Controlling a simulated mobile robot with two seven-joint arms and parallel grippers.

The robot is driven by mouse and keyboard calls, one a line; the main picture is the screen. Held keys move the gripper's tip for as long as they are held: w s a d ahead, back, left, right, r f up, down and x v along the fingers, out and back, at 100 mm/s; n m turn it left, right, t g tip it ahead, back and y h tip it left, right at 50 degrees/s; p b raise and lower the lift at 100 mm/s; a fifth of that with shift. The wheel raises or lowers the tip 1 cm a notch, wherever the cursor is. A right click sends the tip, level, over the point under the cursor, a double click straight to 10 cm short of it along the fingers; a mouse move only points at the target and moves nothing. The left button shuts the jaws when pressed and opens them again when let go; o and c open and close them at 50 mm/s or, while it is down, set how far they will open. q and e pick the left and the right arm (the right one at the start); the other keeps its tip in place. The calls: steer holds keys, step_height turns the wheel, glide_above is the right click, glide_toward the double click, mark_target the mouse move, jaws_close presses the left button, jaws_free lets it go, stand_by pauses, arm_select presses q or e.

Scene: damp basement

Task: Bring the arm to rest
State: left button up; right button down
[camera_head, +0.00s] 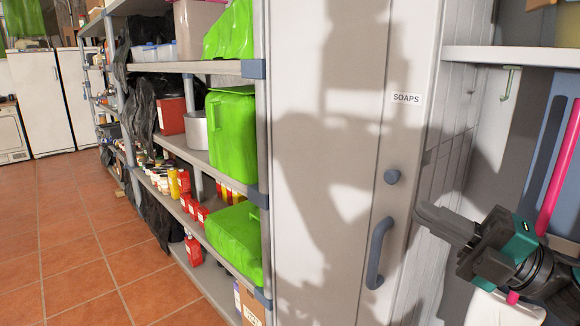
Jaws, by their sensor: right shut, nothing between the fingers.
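My right gripper (445,222) is at the right of the head view, in front of the edge of a tall pale cabinet (320,150). Its grey fingers point left and are shut with nothing between them. The fingertips are to the right of the cabinet's blue-grey handle (376,252) and appear apart from it. My left gripper is out of view.
A shelf (510,56) is at upper right. The tiled floor (75,240) at left is clear.

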step_height(320, 180, down, 25)
steer(key=s+d+m+t+h, duration=0.15)
steer(key=m+t+h, duration=0.45)
steer(key=m+h, duration=1.2)
steer(key=s+a+f+m+g, duration=0.2)
steer(key=s+f+m+g, duration=0.1)
steer(key=s+f+m, duration=0.2)
steer(key=s+a+f+m+g+y, duration=0.1)
steer(key=s+f+m, duration=0.4)
steer(key=f, duration=0.5)
steer(key=shift+s+a+f+g+p, duration=0.2)
steer(key=shift+s+a+g+p, duration=0.4)
steer(key=shift+g, duration=0.6)
steer(key=shift+s, duration=0.1)
